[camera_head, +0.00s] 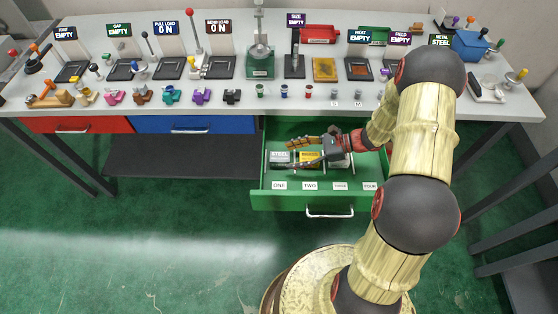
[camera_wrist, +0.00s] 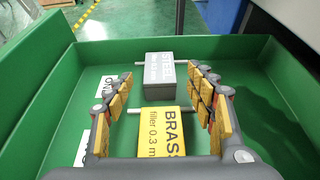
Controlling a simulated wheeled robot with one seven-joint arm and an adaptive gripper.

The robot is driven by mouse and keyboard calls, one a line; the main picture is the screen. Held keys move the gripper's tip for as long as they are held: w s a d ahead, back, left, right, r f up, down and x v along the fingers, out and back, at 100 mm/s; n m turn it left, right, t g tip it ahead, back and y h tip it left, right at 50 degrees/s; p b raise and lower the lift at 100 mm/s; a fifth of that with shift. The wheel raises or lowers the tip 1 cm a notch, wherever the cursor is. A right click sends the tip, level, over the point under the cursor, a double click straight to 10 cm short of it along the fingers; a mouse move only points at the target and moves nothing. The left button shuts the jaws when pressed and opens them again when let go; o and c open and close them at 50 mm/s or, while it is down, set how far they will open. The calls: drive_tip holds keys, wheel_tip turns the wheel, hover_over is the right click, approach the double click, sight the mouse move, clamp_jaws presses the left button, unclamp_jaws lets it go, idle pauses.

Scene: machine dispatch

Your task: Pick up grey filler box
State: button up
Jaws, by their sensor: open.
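The grey filler box (camera_wrist: 158,80), marked STEEL, sits in the open green drawer (camera_wrist: 285,95). In the head view the grey box (camera_head: 279,158) is at the drawer's left side. My gripper (camera_wrist: 158,78) is open and empty, low in the drawer. Its fingers reach toward the grey box and flank the view of it; I cannot tell how far they overlap it. A yellow filler box (camera_wrist: 158,132), marked BRASS, lies nearer my palm, between the fingers in the wrist view. In the head view my gripper (camera_head: 297,153) partly hides the yellow box (camera_head: 308,158).
Pale rods lie across the drawer beside the boxes. The workbench (camera_head: 420,108) above holds several fixtures and small parts.

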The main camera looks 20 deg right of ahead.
sight(287, 156)
drive_tip(key=b+x, duration=0.1)
drive_tip(key=x, duration=0.2)
drive_tip(key=shift+a+f, duration=0.15)
drive_tip(key=c, duration=0.3)
drive_tip(key=c, duration=0.9)
